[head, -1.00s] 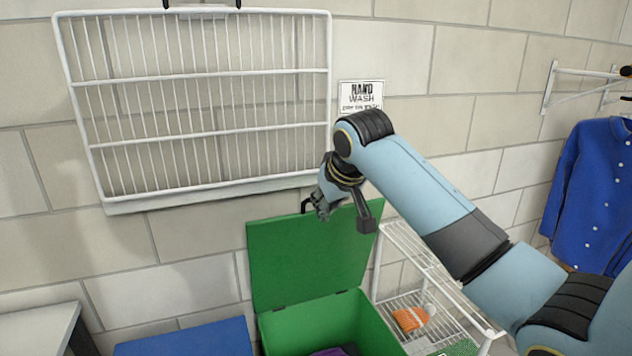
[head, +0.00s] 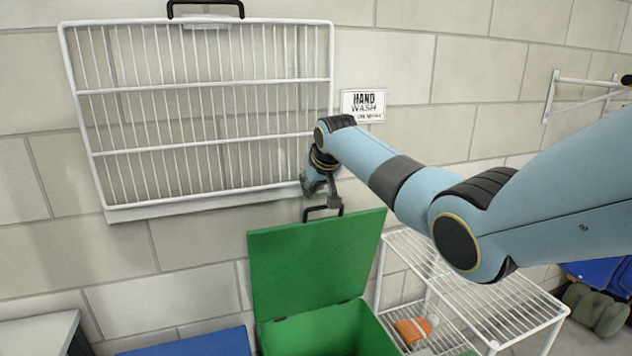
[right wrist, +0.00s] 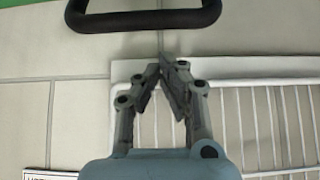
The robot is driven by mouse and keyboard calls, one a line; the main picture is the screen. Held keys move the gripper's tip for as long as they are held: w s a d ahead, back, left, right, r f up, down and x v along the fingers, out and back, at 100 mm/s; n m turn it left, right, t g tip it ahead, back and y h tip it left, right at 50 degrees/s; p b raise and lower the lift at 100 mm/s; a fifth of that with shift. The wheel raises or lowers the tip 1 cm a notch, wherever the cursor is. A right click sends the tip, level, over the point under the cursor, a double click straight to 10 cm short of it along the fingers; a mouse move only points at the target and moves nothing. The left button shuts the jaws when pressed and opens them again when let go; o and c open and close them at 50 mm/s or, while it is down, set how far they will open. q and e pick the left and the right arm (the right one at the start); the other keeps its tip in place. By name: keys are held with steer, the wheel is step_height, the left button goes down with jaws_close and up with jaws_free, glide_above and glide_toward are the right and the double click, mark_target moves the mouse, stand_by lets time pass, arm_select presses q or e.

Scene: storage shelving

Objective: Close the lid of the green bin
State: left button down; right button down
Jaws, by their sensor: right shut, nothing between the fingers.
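The green bin (head: 330,332) stands at the bottom middle of the head view. Its green lid (head: 310,262) is open, tilted up toward the wall. A black handle (head: 322,211) is on the lid's top edge; it also shows at the top of the right wrist view (right wrist: 145,20). My right gripper (head: 312,190) is just above and behind the lid's top edge, near the handle and apart from it. In the right wrist view its fingertips (right wrist: 168,66) meet with nothing between them. My left gripper is not in view.
A white wire rack (head: 205,120) hangs on the block wall, close behind my right gripper. A white wire shelf unit (head: 500,300) stands right of the bin. A blue lid (head: 195,343) and a grey table (head: 40,330) are at lower left.

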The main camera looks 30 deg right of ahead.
mark_target(318, 219)
steer(key=s+p, duration=0.1)
steer(key=s, duration=0.1)
steer(key=s+a+p, duration=0.1)
steer(key=s, duration=0.1)
steer(key=shift+f, duration=0.1)
stand_by(0.3)
